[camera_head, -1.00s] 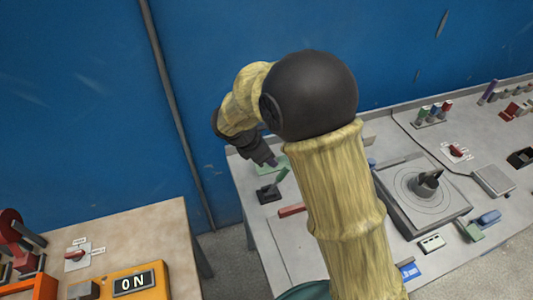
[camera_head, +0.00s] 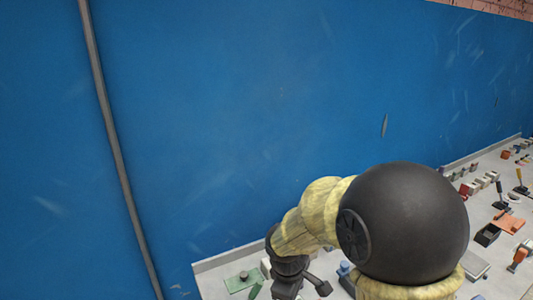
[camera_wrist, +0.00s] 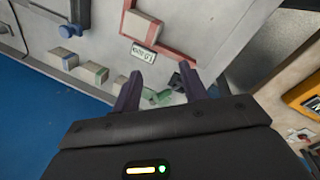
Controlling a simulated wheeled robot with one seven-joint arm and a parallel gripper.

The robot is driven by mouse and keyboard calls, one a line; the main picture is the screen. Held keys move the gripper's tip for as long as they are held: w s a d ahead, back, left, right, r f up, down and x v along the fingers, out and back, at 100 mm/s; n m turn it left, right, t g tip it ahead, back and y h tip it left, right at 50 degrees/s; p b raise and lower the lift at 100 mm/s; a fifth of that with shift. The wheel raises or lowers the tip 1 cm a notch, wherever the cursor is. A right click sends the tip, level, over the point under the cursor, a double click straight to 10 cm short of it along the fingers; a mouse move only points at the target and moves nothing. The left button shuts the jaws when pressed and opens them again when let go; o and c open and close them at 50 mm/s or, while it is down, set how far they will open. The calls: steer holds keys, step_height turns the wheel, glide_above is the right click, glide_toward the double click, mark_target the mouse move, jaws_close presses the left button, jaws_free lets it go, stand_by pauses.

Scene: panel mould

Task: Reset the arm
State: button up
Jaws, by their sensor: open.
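My gripper (camera_wrist: 160,86) shows in the wrist view with its two dark fingers apart and nothing between them. A green piece and a small dark part on the panel show just beyond the fingertips, and I cannot tell the gap to them. In the head view my arm is bent at the bottom centre, with its wrist end pointing down over the panel's near-left part. The fingertips are not clear in that view.
A grey panel table (camera_head: 215,270) runs along the blue wall (camera_head: 250,110). The wrist view shows a red frame (camera_wrist: 176,44), a small white label plate (camera_wrist: 143,53), several blocks (camera_wrist: 95,72), and a yellow device (camera_wrist: 303,93) at right. Several small controls stand at far right in the head view.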

steer(key=s+d+m+y, duration=0.1)
steer(key=s+d+m, duration=0.7)
steer(key=m, duration=0.4)
steer(key=shift+s+d+r+m+t+y, duration=0.3)
steer(key=shift+d+r+y, duration=0.05)
steer(key=shift+r+y, duration=0.05)
steer(key=shift+c, duration=0.7)
stand_by(0.5)
